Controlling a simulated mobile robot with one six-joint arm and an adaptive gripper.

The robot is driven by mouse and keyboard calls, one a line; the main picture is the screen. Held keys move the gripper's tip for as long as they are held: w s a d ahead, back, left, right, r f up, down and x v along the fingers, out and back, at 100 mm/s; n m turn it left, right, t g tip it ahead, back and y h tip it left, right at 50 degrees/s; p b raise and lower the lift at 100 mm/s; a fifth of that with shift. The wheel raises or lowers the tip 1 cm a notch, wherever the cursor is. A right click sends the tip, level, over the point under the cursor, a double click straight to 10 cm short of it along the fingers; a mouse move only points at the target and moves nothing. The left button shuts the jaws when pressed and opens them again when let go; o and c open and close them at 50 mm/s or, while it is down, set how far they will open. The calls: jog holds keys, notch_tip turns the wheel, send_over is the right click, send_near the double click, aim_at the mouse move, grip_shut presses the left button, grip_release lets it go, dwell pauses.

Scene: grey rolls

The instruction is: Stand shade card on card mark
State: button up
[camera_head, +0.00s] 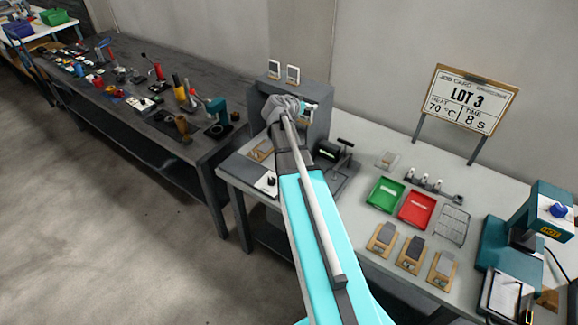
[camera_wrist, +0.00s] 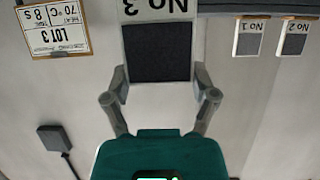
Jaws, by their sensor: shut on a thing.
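The shade card marked No 3 (camera_wrist: 160,52), white with a dark grey square, is between the fingertips of my gripper (camera_wrist: 161,80). My gripper is shut on its two side edges. The wrist picture is upside down. Cards No 1 (camera_wrist: 248,38) and No 2 (camera_wrist: 295,38) stand apart from it, to the right in that view. In the head view two white-framed cards (camera_head: 293,74) stand on top of a grey box (camera_head: 320,122). My arm hides most of my gripper and the held card there. I cannot make out the card mark.
A LOT 3 job sign (camera_head: 465,98) stands at the back right. Green (camera_head: 385,194) and red (camera_head: 416,209) trays, a wire rack (camera_head: 453,225) and several sample boards lie on the light bench. A teal press (camera_head: 535,225) stands at right. A dark tool bench (camera_head: 110,110) is at left.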

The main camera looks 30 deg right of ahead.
jog(key=s+a+f+b, duration=0.1)
jog(key=a+f+b, duration=0.2)
jog(key=f+b, duration=0.3)
jog(key=s+a+f+b, duration=0.1)
jog(key=a+f+b, duration=0.2)
jog(key=f+b, duration=0.4)
jog(key=shift+f, duration=0.6)
jog(key=w+d+f+b, duration=0.5)
jog(key=w+f+b, duration=0.4)
jog(key=w, duration=0.3)
jog(key=shift+d, duration=0.25)
jog(key=shift+s, duration=0.1)
jog(key=shift+w+d+f+b, duration=0.1)
jog(key=shift+w+f+b, duration=0.1)
jog(key=shift+f+b, duration=0.85)
jog(key=shift+w+d+f+b, duration=0.1)
jog(key=shift+w+f+b, duration=0.1)
jog(key=shift+f+b, duration=0.8)
